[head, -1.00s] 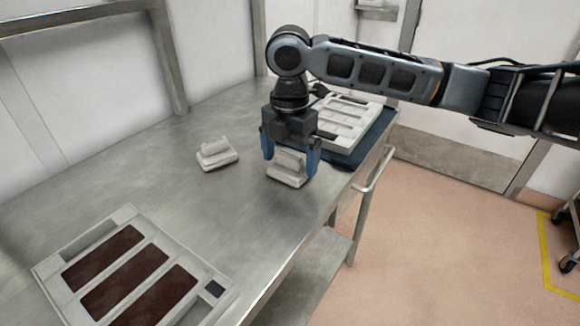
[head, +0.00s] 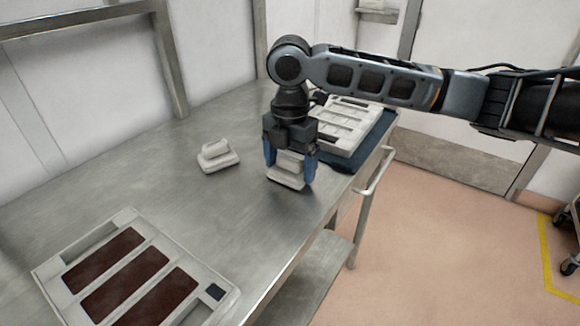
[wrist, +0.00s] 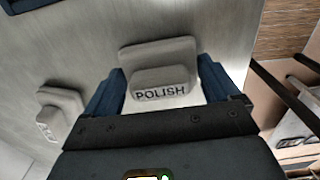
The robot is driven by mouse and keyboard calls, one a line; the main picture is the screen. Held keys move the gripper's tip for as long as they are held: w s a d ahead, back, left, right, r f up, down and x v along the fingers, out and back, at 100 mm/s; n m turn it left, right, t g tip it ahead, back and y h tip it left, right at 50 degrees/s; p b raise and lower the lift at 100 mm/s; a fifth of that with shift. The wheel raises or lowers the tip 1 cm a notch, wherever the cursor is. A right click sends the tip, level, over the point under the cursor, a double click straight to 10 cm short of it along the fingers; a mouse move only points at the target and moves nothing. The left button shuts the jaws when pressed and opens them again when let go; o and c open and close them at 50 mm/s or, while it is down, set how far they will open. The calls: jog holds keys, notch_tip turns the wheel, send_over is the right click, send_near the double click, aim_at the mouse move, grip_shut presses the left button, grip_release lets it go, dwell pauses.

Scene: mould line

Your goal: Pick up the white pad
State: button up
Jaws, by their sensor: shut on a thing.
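My gripper (head: 290,172) has its two blue fingers on either side of a white pad (head: 287,180) with a raised grip block on a flat base. In the wrist view, the block of this pad (wrist: 160,88) reads POLISH, and the fingers close on its sides. The pad is at or just above the steel table; I cannot tell if it touches. A second, similar white pad (head: 219,158) lies on the table to the left. It also shows in the wrist view (wrist: 60,103), with lettering too small to read.
A pale mould frame with dark red-brown panels (head: 122,271) lies at the table's front left. Behind my gripper, a pale mould (head: 345,130) sits on a dark blue mat (head: 377,137). A rail (head: 372,180) runs along the right edge. The table's middle is clear.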

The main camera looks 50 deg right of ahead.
aim_at(290, 157)
jog(key=shift+r, duration=0.1)
notch_tip(290, 157, up, 4)
jog(key=shift+r, duration=0.1)
jog(key=s+d+r+b, duration=0.1)
jog(key=s+d+r, duration=0.5)
jog(key=s+d, duration=0.1)
jog(key=shift+s+d+r, duration=0.35)
jog(key=shift+s+d, duration=0.05)
jog(key=shift+s, duration=0.45)
jog(key=o, duration=0.5)
jog(key=shift+c, duration=0.2)
jog(key=c, duration=0.3)
jog(key=shift+c, duration=0.2)
